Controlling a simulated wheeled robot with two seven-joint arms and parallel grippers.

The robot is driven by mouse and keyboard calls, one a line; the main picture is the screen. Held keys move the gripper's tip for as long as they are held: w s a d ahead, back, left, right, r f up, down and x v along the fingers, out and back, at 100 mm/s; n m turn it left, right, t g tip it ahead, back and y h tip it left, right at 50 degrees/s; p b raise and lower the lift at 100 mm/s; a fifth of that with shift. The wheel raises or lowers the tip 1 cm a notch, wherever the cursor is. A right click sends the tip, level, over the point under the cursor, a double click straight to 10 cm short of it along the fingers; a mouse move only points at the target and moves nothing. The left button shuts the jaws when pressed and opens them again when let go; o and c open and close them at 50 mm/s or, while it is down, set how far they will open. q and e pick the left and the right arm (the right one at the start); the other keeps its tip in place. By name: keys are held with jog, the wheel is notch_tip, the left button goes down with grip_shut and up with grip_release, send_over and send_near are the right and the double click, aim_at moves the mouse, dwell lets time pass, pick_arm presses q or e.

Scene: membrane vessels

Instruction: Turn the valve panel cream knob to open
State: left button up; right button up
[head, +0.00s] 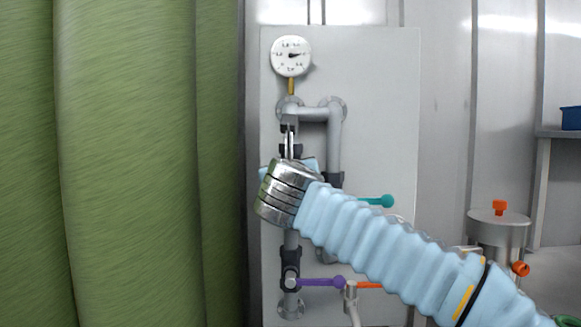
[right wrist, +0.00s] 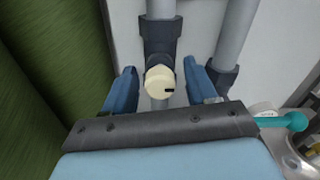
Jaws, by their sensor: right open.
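The cream knob (right wrist: 160,81) shows in the right wrist view, on a dark valve body on a grey vertical pipe. It is round, with a short dark mark on its right side. My right gripper (right wrist: 159,74) is open, with one blue finger on each side of the knob and a visible gap to each. I cannot tell how deep the fingers reach. In the head view my right gripper (head: 290,166) is in front of the valve panel (head: 385,80) and hides the knob. My left gripper is not in view.
A pressure gauge (head: 291,56) is above on the panel. A teal lever (head: 377,201), a purple lever (head: 320,282) and an orange lever (head: 369,285) stick out nearby. Green vessels (head: 125,160) stand close on the left. A metal pot (head: 499,232) is at the right.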

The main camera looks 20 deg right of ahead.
jog(key=c, duration=1.1)
jog(key=shift+o, duration=0.2)
